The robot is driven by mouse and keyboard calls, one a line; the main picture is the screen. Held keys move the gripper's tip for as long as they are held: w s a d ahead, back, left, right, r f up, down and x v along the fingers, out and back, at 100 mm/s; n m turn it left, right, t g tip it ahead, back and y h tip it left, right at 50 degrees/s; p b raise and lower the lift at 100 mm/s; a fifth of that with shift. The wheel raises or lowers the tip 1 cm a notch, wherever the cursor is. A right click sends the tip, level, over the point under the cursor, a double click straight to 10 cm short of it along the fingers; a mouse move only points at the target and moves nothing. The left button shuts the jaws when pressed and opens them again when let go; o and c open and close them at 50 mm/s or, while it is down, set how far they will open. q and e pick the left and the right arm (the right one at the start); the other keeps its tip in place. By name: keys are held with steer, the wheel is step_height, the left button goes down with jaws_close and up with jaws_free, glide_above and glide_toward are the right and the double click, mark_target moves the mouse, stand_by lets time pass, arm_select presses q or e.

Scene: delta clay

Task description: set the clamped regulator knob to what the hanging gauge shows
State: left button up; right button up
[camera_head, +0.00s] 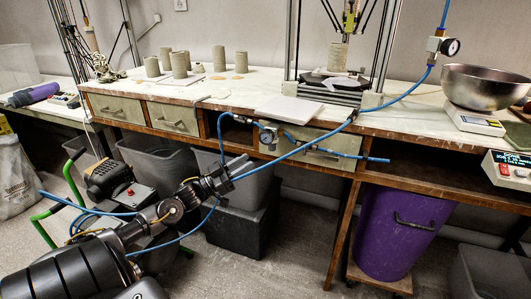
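The regulator (268,135) is clamped at the bench's front edge, with blue hoses running to it. Its knob is too small to make out clearly. The hanging gauge (451,47) is a small round white dial on a blue hose at the upper right; its needle cannot be read at this size. My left gripper (246,166) comes in from the lower left. It sits below and slightly left of the regulator, apart from it, with its fingers spread and nothing between them. My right gripper is not in view.
The bench (240,92) bears several clay cylinders (179,65), a delta printer and a steel bowl (485,86) on a scale. A blue hose (295,150) crosses in front of the drawers near my gripper. Grey bins (160,168) and a purple bin (393,230) stand below.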

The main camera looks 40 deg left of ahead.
mark_target(272, 145)
arm_select(q)
steer(key=x, duration=0.8)
steer(key=shift+w+d+b, duration=0.1)
steer(key=shift+w+b, duration=0.15)
steer(key=shift+b, duration=0.05)
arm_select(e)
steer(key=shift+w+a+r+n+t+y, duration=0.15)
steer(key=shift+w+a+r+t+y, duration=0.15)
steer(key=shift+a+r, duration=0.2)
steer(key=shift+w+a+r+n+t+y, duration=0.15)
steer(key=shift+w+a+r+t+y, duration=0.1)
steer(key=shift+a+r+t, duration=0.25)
arm_select(q)
steer(key=shift+c, duration=0.3)
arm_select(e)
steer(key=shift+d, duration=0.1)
